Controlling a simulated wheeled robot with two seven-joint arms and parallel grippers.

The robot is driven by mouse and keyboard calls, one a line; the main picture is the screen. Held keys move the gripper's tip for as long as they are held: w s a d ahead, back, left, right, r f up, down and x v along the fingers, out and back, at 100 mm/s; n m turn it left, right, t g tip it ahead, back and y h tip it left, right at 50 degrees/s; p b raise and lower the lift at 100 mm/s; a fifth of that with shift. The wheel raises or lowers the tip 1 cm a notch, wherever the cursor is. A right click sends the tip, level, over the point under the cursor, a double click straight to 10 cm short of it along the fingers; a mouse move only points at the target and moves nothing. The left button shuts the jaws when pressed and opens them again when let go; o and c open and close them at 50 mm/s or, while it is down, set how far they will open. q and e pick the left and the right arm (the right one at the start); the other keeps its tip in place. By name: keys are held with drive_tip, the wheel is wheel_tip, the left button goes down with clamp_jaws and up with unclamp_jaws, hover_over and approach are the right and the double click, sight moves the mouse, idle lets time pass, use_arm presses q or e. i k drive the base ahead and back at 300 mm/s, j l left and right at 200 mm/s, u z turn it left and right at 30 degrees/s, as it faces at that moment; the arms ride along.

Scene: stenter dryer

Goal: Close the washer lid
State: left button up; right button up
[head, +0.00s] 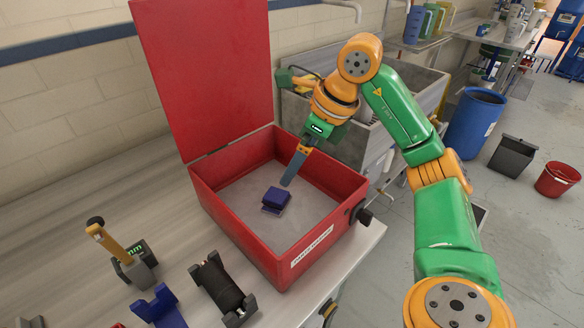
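The washer is a red open-topped box (330,232) on the workbench, with a white label on its front. Its red lid (205,70) stands upright, hinged open at the back edge. My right gripper (289,178) points down into the box from the right, its grey finger just above and beside a small blue block (275,197) on the box floor. The fingers overlap in this view, so I cannot see a gap between them. The gripper is apart from the lid. My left gripper is not in view.
A sink (410,95) stands behind my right arm.

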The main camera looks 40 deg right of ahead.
sight(209, 61)
drive_tip(key=k, duration=1.5)
